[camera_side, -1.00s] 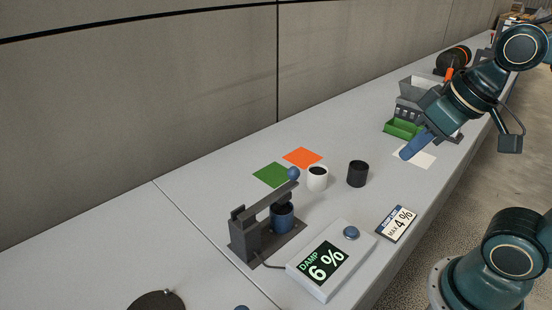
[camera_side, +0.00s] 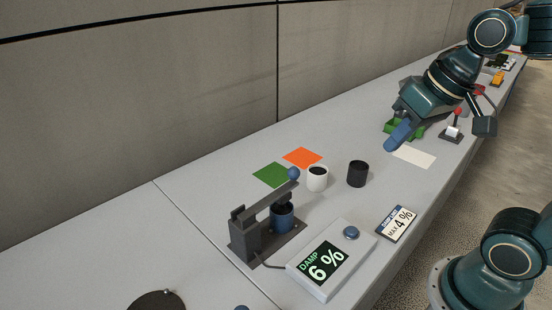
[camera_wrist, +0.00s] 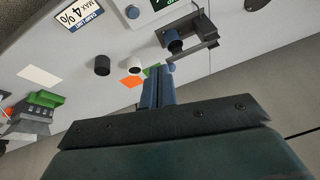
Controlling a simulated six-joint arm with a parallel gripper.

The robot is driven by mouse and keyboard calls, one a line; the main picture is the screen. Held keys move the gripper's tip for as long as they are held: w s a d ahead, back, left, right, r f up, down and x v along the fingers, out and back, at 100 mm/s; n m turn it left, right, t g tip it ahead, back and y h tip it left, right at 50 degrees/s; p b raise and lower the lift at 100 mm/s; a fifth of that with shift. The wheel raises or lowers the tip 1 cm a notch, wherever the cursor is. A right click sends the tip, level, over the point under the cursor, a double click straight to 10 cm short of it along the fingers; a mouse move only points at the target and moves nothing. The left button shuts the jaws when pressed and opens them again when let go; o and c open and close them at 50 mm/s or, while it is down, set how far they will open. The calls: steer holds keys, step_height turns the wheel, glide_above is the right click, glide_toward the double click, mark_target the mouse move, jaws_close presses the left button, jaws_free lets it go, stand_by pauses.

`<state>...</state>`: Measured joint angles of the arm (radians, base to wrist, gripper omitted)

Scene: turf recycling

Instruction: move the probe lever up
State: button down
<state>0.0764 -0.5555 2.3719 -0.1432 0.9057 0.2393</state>
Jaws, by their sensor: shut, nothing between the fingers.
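A meter (camera_side: 332,258) reading "DAMP 6 %" stands beside the lever, with a "MAX 4 %" card (camera_side: 397,224) to its right. A white cup (camera_side: 317,178) and a black cup (camera_side: 357,173) stand behind. Green (camera_side: 272,175) and orange squares (camera_side: 302,158) lie flat near the wall.

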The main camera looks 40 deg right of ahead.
mark_target(294, 181)
steer(key=w+d+f+m+g+y, duration=0.15)
steer(key=w+m, duration=0.25)
steer(key=w, duration=0.4)
steer(key=w+d+f+m+g+y, duration=0.1)
steer(key=w+f+m+y, duration=0.15)
steer(key=w, duration=0.55)
steer(key=w+d+f+m+g+y, duration=0.2)
steer(key=w+d+f+m, duration=0.5)
steer(key=f, duration=0.4)
steer(key=shift+d+m+y, duration=0.3)
steer(key=shift+d+m, duration=0.35)
steer(key=shift+d, duration=0.35)
steer(key=shift+w+a, duration=0.1)
steer(key=shift+a+f, duration=0.8)
steer(key=shift+a, duration=0.55)
steer(key=shift+a+f, duration=0.8)
steer(key=shift+a, duration=0.5)
steer(key=shift+a+f, duration=0.8)
steer(key=shift+a, duration=0.55)
steer(key=shift+r, duration=0.1)
